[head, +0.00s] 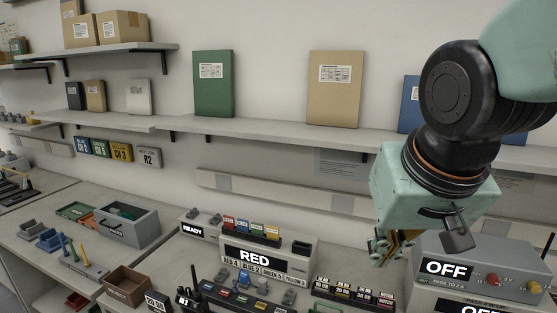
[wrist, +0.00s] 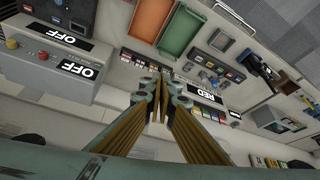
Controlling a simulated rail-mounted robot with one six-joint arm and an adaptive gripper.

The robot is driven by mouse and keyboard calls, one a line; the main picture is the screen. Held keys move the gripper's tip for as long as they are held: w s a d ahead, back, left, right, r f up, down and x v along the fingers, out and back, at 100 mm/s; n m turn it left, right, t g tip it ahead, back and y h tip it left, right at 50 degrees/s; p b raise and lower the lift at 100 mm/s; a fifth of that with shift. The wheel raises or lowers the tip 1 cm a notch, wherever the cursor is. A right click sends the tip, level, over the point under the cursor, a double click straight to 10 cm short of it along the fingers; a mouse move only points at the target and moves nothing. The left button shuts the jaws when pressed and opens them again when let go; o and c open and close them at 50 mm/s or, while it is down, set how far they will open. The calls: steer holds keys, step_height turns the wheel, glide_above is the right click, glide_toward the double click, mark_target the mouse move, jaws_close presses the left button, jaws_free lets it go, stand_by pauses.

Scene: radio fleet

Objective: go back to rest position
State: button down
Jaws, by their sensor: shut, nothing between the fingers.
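My gripper (head: 388,247) hangs at the right in the head view, above the bench and in front of the wall. In the wrist view my gripper (wrist: 161,75) has its fingers together with nothing between them. It is apart from the units below. The grey unit with an OFF display (head: 478,268) is close to its right in the head view. The unit reading RED (head: 268,258) is to its left.
A shelf (head: 280,134) with a green binder (head: 213,84) and a tan binder (head: 335,88) runs along the wall behind. A grey bin (head: 127,224) and a brown box (head: 128,285) stand on the left bench. Orange (wrist: 151,20) and green trays (wrist: 181,32) show in the wrist view.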

steer(key=s+d+r+g, duration=0.1)
steer(key=s+d, duration=0.1)
steer(key=s, duration=1.5)
steer(key=shift+d+r, duration=0.15)
steer(key=shift+d, duration=0.25)
